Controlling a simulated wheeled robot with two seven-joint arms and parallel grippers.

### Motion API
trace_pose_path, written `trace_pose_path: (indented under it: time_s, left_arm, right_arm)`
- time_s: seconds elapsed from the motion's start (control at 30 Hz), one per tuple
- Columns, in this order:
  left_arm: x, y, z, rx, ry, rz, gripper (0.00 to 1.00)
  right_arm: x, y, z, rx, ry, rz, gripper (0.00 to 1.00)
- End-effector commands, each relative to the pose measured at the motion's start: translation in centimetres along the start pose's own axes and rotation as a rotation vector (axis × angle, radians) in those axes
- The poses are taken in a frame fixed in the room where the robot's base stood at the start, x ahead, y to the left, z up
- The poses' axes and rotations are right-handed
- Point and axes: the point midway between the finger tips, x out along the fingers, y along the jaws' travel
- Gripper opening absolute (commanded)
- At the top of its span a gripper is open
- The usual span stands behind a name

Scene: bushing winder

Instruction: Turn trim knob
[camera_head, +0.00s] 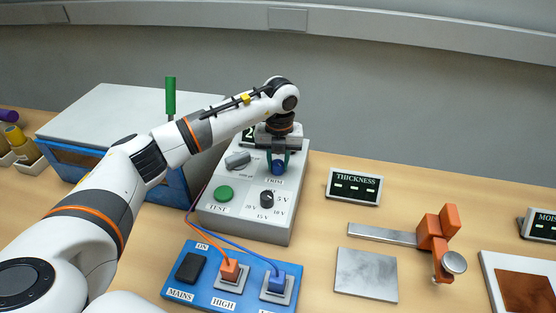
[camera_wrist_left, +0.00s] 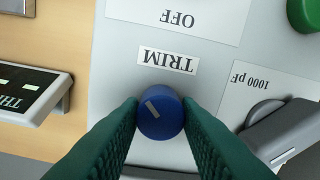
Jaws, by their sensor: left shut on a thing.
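The trim knob (camera_wrist_left: 160,112) is blue and round with a pale pointer line, on the grey test box (camera_head: 243,228) beside a TRIM label (camera_wrist_left: 168,61). My left gripper (camera_head: 278,166) reaches down over the box from above. In the left wrist view its two green fingers (camera_wrist_left: 160,118) press on both sides of the knob. The pointer line is tilted. In the head view the knob (camera_head: 278,168) shows between the fingers, and the arm hides part of the box's display. My right gripper is not in view.
The box also carries a grey lever knob (camera_head: 238,160), a green TEST button (camera_head: 223,193) and a black voltage knob (camera_head: 267,198). In front is a blue panel (camera_head: 205,297) with plugs and cables. A THICKNESS display (camera_head: 354,187) and metal plate (camera_head: 366,274) lie right.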

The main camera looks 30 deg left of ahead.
Motion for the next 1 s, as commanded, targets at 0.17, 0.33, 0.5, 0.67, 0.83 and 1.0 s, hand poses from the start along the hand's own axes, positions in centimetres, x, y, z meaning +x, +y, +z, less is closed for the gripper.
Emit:
trace_pose_path:
  time_s: [0.17, 0.33, 0.5, 0.67, 0.83, 1.0]
  left_arm:
    - [-0.3, 0.0, -0.2, -0.003, 0.006, 0.002, 0.07]
    - [-0.3, 0.0, -0.2, -0.002, 0.007, 0.002, 0.36]
    - [-0.2, 0.0, -0.1, -0.001, 0.004, 0.001, 0.52]
    - [-0.1, 0.0, -0.1, 0.000, 0.003, 0.001, 0.52]
    - [-0.9, 0.1, -0.1, 0.001, 0.004, 0.003, 0.52]
    - [-3.9, 0.1, -0.2, 0.002, 0.008, 0.004, 0.52]
  right_arm:
    - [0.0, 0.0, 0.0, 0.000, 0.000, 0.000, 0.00]
    - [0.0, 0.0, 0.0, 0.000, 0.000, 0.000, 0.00]
    - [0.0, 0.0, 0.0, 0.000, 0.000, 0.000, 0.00]
    - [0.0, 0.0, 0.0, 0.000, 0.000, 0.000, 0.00]
    - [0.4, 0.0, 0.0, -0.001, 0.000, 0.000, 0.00]
    - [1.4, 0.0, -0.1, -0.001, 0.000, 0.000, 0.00]
